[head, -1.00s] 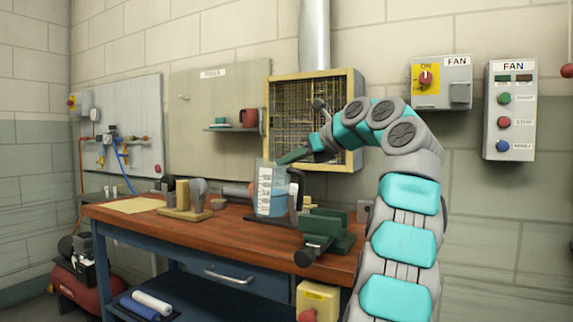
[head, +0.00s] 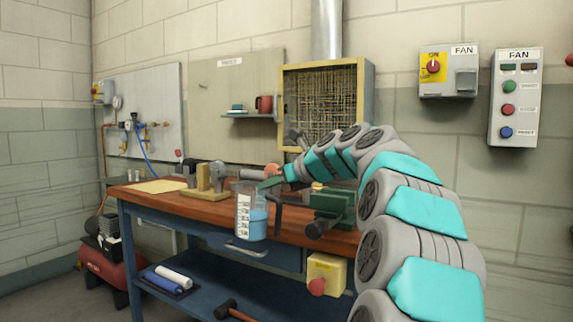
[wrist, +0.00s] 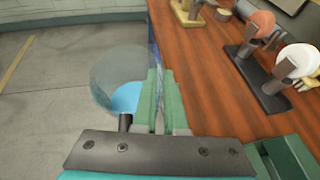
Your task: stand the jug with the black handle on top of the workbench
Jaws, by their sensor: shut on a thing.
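The jug (head: 251,222) is clear, with white markings and blue liquid, and hangs roughly upright in front of the workbench's front edge in the head view. Its black handle (wrist: 125,123) shows in part in the wrist view. There the jug (wrist: 112,72) is over the floor, just left of the bench edge. My gripper (head: 268,184) has green fingers and is shut on the jug at its upper wall; the wrist view shows the fingers (wrist: 161,105) at its right side. The workbench (head: 218,210) has a brown wooden top and a blue frame.
A green vise (head: 333,205) stands on the bench right of the jug. A wooden block stand (head: 205,185) and a yellow sheet (head: 160,186) lie to the left. A yellow box (head: 325,272) hangs below the front edge.

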